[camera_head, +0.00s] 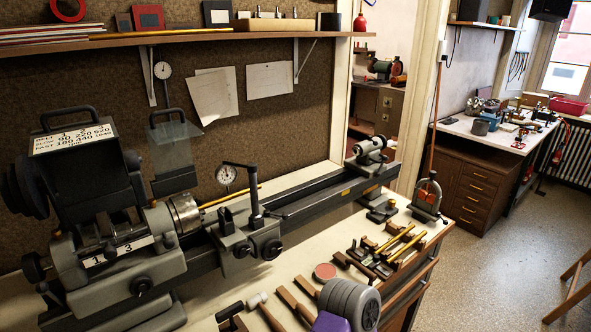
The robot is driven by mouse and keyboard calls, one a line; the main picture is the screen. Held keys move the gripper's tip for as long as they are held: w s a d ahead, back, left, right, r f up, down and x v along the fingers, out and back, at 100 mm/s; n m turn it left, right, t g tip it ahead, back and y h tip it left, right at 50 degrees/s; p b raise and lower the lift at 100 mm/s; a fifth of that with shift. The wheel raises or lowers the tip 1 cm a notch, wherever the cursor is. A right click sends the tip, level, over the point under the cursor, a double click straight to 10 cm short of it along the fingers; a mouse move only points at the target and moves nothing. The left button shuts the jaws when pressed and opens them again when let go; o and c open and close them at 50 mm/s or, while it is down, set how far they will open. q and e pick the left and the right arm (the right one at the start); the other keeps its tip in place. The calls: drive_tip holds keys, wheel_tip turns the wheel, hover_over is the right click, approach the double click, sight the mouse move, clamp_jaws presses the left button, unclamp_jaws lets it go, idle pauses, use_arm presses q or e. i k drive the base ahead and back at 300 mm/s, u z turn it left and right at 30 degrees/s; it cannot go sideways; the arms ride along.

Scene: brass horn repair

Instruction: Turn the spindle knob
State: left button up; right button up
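A grey lathe stands on the bench, with its headstock (125,268) at the left. A dark round knob (36,267) sticks out at the left end of the headstock. Another dark knob (141,286) sits low on the headstock's front. No label shows which one is the spindle knob. The silver chuck (185,213) is on the headstock's right side, facing along the bed.
The black belt cover (88,172) rises above the headstock. The carriage (245,240) and tailstock (370,158) sit along the bed. Open floor (500,265) lies to the right.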

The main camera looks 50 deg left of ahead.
sight(140, 287)
drive_tip(key=z, duration=0.1)
drive_tip(key=i, duration=0.7)
drive_tip(key=u, duration=1.95)
